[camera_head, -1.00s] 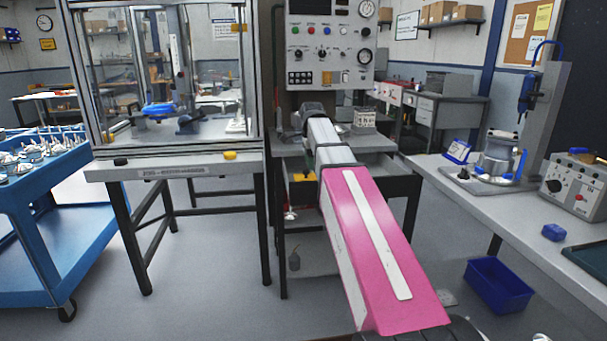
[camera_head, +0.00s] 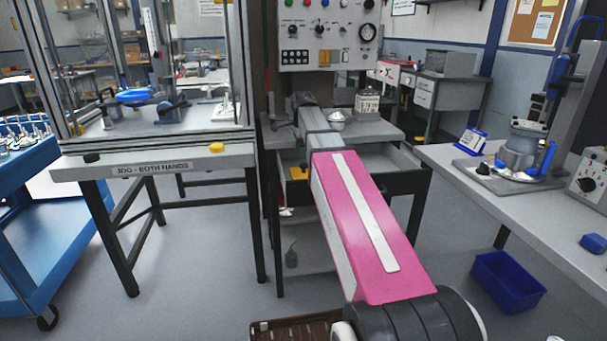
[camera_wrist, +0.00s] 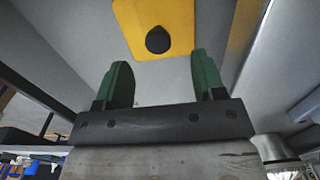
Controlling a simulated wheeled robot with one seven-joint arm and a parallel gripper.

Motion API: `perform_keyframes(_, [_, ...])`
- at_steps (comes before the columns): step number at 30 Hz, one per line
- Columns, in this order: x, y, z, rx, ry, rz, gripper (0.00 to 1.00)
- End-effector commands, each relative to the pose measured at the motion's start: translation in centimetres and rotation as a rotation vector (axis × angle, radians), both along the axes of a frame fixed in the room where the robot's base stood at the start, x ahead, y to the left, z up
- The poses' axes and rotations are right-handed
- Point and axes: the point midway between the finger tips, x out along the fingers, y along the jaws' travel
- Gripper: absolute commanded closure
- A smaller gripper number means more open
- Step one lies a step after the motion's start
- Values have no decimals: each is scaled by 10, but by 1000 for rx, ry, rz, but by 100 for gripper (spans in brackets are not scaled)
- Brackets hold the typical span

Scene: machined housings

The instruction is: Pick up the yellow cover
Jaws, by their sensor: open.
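The yellow cover (camera_wrist: 132,28), a flat yellow piece with a dark round knob, is at the top of the wrist view on a pale grey surface. My gripper (camera_wrist: 162,66) has two green fingers, spread apart with nothing between them. The cover lies beyond the fingertips, with its knob roughly in line with the gap; no contact is visible. In the head view a small yellow patch (camera_head: 299,172), apparently the cover, shows in the open drawer (camera_head: 408,163) under the middle bench. My pink arm hides part of the drawer, and my gripper cannot be made out there.
A control panel (camera_head: 327,38) stands above the middle bench. A glazed press station (camera_head: 185,160) is at left, beside a blue cart (camera_head: 85,230). A grey bench (camera_head: 480,195) is at right, with a blue bin (camera_head: 505,280) on the floor.

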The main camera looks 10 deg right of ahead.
Motion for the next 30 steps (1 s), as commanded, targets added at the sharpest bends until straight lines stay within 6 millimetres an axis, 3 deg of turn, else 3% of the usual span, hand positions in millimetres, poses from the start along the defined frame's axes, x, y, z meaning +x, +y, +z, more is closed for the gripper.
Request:
perform_keyframes(10, [-2,-2,-25,0,1,0,37])
perform_keyframes(19, [-3,-4,-62,0,2,0,37])
perform_keyframes(27, [-3,-4,-66,0,0,0,37])
perform_keyframes(29, [-3,-4,-66,0,0,0,53])
perform_keyframes(30, [-3,-4,-66,0,0,0,66])
